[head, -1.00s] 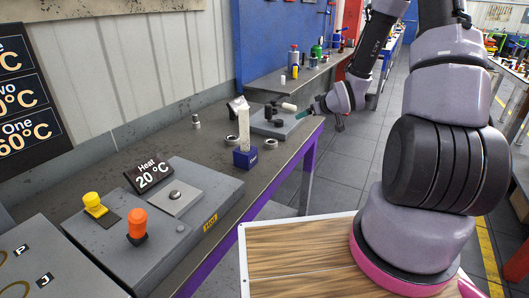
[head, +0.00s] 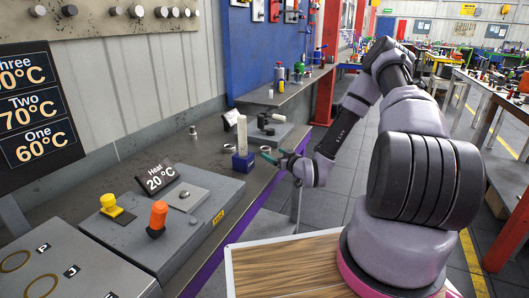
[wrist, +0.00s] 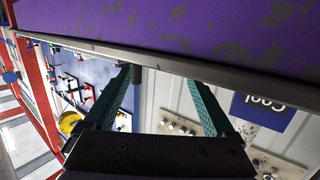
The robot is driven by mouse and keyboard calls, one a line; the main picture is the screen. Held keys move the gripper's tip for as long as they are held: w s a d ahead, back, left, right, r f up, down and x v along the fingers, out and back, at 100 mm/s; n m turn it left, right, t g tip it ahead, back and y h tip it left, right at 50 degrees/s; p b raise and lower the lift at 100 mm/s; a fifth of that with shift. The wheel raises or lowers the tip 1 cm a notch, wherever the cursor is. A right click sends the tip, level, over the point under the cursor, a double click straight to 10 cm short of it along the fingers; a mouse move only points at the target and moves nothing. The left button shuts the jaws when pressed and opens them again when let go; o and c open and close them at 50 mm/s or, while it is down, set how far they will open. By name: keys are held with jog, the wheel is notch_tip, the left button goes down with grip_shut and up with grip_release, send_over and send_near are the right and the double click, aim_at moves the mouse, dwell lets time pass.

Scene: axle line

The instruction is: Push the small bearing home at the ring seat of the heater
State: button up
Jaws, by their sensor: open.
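The heater (head: 205,213) is a grey box at the near end of the bench, with a sign reading Heat 20 °C. A pale plate (head: 200,201) on its top carries a small dark round piece, probably at the ring seat; I cannot tell if this is the small bearing. A metal ring (head: 265,149) lies by the blue block, partly hidden near my gripper. My gripper (head: 268,156) is open at the bench's front edge, away from the heater. In the wrist view its teal fingers (wrist: 160,80) are apart with nothing between them.
A blue block (head: 243,162) with a pale upright post stands beside my gripper. A yellow knob (head: 110,204) and an orange knob (head: 158,215) rise from the heater. The purple bench edge (wrist: 230,35) is close in the wrist view. The aisle floor is clear.

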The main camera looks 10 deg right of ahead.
aim_at(268, 150)
jog(key=shift+x, duration=3.1)
grip_shut()
jog(key=shift+r, duration=0.1)
jog(key=shift+r, duration=0.1)
